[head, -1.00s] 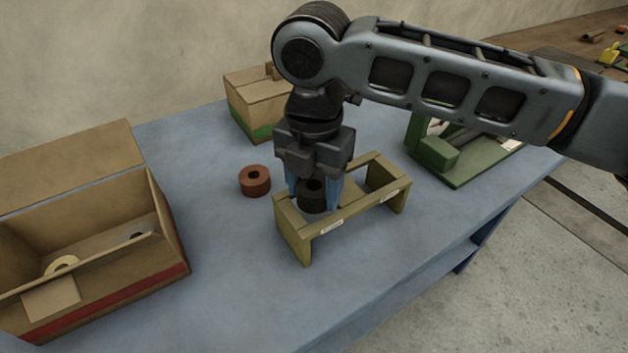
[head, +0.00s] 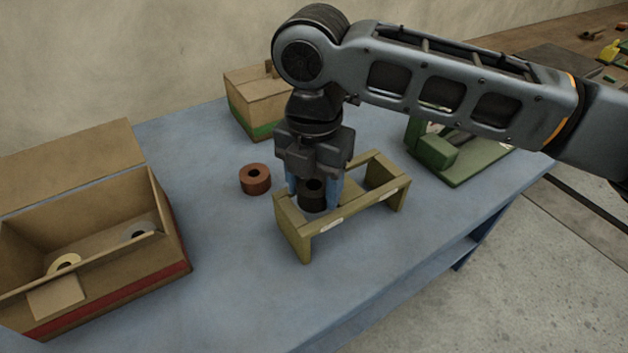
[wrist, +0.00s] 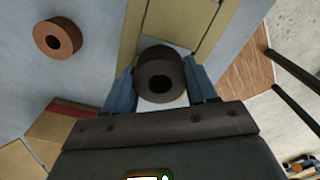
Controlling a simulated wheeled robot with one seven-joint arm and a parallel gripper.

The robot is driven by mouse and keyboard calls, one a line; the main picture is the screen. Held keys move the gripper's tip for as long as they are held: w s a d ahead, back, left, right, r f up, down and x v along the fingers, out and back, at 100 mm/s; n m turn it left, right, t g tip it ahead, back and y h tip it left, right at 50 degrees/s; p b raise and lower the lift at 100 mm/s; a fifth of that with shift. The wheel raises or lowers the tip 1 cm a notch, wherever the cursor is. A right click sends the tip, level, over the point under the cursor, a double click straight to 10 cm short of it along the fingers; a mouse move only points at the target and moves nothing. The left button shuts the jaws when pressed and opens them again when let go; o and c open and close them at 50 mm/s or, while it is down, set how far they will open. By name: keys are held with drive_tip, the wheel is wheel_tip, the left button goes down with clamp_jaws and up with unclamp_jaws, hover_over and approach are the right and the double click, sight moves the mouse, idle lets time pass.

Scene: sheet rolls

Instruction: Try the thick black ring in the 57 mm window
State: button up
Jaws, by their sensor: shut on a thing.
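The thick black ring (head: 314,203) is held between the blue fingers of my gripper (head: 315,192), which is shut on it. The ring is at the left window of an olive-yellow wooden gauge stand (head: 352,211). In the wrist view the ring (wrist: 161,82) is between both fingertips, with a pale surface showing around it inside the window. I cannot tell how far it sits in the opening. The stand has two windows, and the right one is empty. Small white labels are on its front rail, too small to read.
A brown ring (head: 255,179) lies on the blue table (head: 235,255) left of the stand. An open cardboard box (head: 160,262) with rolls is at left. A green-banded carton (head: 256,100) is behind, and a green fixture (head: 434,151) is at right. The table's front is clear.

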drive_tip(key=o, duration=1.4)
drive_tip(key=shift+r, duration=0.1)
drive_tip(key=shift+r+p, duration=3.1)
drive_tip(key=shift+r, duration=0.35)
